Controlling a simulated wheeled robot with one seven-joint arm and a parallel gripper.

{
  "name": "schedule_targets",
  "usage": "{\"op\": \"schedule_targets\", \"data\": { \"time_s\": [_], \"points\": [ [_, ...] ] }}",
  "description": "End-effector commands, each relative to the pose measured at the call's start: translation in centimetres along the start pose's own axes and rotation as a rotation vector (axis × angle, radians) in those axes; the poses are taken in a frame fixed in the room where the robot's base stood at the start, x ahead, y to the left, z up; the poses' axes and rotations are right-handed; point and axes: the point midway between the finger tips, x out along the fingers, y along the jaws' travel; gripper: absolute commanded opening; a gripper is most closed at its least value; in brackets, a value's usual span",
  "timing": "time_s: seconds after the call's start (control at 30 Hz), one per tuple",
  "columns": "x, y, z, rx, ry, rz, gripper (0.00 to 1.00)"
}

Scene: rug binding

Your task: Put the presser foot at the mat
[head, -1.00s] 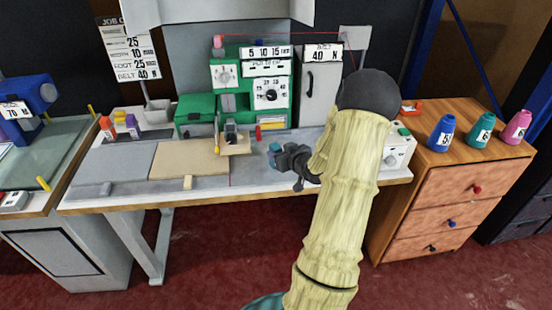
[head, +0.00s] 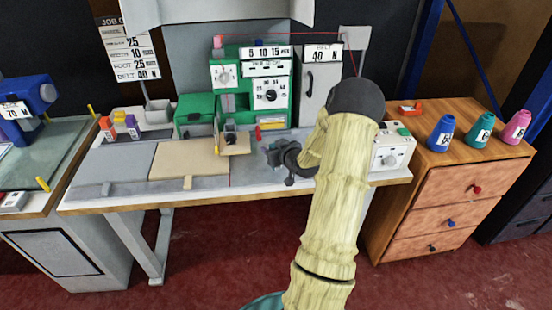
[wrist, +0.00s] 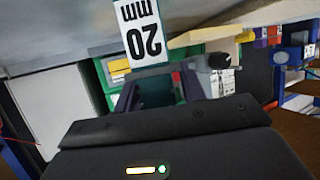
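My gripper (head: 278,153) is above the bench, right of the green machine's work plate. In the wrist view a dark block with a white "20 mm" label (wrist: 140,32) sits at the fingertips, seemingly the presser foot held between the fingers. The label reads upside down, and the block is mostly hidden in the head view. A flat grey mat (head: 112,165) lies on the left of the bench, well left of my gripper. A tan pad (head: 190,160) lies between them; I cannot tell if it is a rug piece.
The green machine (head: 196,105) stands behind the pad, its small plate (head: 236,146) jutting forward. An orange and a purple piece (head: 132,125) stand at the back left. A white control box (head: 393,150) is right of my arm. Cones (head: 440,133) stand on the wooden drawers.

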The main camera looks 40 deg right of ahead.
Motion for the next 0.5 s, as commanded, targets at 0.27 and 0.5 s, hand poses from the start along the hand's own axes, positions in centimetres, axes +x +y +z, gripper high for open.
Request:
{"op": "schedule_targets", "data": {
  "time_s": [0.27,0.5],
  "points": [
    [-0.01,-0.01,-0.05,0.0,0.001,0.0,0.0],
    [-0.13,0.04,-0.33,-0.001,0.002,0.001,0.0]
  ]
}}
